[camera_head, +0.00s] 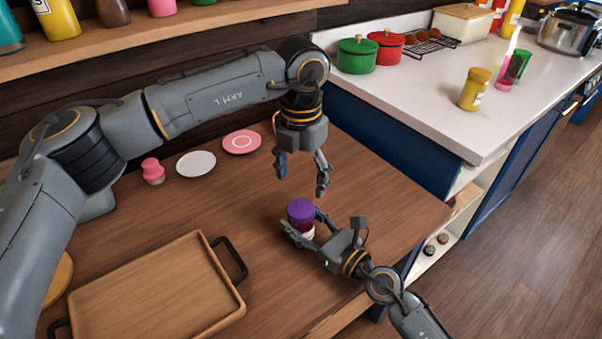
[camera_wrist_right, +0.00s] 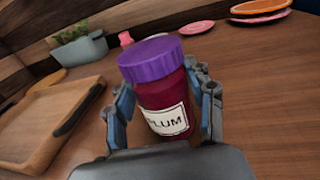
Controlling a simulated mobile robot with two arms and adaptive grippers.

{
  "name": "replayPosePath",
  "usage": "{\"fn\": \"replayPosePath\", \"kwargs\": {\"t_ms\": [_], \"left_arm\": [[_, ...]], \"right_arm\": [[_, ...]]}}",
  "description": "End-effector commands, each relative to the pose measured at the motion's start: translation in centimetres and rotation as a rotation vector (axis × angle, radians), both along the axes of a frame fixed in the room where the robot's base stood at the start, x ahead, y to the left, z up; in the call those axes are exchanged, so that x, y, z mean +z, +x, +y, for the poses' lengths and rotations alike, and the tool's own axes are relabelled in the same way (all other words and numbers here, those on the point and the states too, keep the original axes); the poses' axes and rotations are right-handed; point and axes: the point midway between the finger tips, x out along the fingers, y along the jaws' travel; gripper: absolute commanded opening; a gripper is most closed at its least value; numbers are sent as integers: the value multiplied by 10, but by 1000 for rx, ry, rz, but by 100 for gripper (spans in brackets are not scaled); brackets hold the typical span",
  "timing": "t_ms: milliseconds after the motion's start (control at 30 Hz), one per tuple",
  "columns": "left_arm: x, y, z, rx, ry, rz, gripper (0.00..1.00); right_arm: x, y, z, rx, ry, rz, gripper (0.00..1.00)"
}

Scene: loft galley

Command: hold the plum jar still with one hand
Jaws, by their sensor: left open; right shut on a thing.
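The plum jar (camera_head: 301,211) stands on the wooden table and has a purple lid. In the right wrist view the jar (camera_wrist_right: 159,98) shows a dark red body and a white label reading "PLUM"; its lid is on. My right gripper (camera_head: 305,232) is shut around the jar's body, one finger on each side, below the lid. My left gripper (camera_head: 303,182) is open and empty, pointing down above the table, a little behind and above the jar. It does not touch the jar.
A wooden tray (camera_head: 150,290) with dark handles lies at the front left. A white plate (camera_head: 196,163), a pink plate (camera_head: 242,142) and a small pink-topped item (camera_head: 153,171) sit toward the back. The table's right edge is near my right arm.

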Motion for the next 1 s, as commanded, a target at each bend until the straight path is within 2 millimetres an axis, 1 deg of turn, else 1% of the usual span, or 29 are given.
{"fn": "replayPosePath", "kwargs": {"t_ms": [33,133,200,333,467,767,867,1000], "left_arm": [[1,0,0,87,0,0,73],[2,0,0,241,-1,0,73],[3,0,0,323,-1,0,73],[4,0,0,416,-1,0,73],[4,0,0,446,-1,0,73],[3,0,0,445,-1,0,73],[-3,0,0,445,1,0,73],[-22,-1,0,445,1,3,73]], "right_arm": [[0,0,0,0,0,0,0],[0,0,0,0,0,0,0],[0,0,0,0,0,0,0],[0,0,0,0,0,0,0],[0,0,0,0,0,0,0],[0,0,0,0,0,0,0],[0,0,0,0,0,0,0],[0,0,0,0,0,0,0]]}}
